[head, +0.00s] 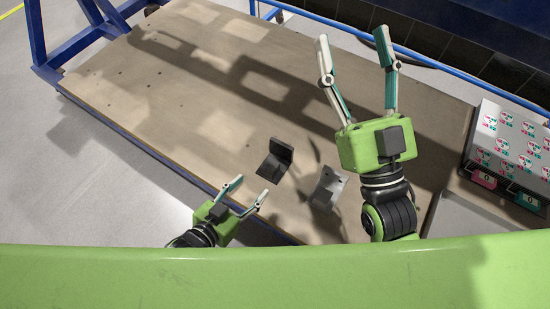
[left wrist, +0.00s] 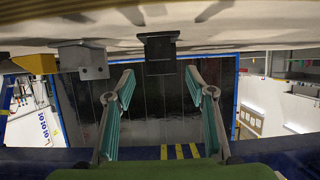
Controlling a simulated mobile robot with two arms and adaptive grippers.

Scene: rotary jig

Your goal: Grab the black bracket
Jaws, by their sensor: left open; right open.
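The black bracket (head: 275,160) lies on the wooden tabletop near its front edge, in the middle of the head view. It also shows at the top centre of the left wrist view (left wrist: 160,47), beyond and between my fingers. My left gripper (head: 252,186) is open and empty, just short of the black bracket and apart from it, with its fingers pointing towards it. The left wrist view also shows its spread fingers (left wrist: 160,75). My right gripper (head: 352,35) is open and empty, extended over the table right of the bracket.
A grey bracket (head: 327,188) sits right of the black one, close to my right arm; it also shows in the left wrist view (left wrist: 83,60). A panel with printed labels (head: 510,140) stands at the right. The table's left and middle (head: 150,90) are clear.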

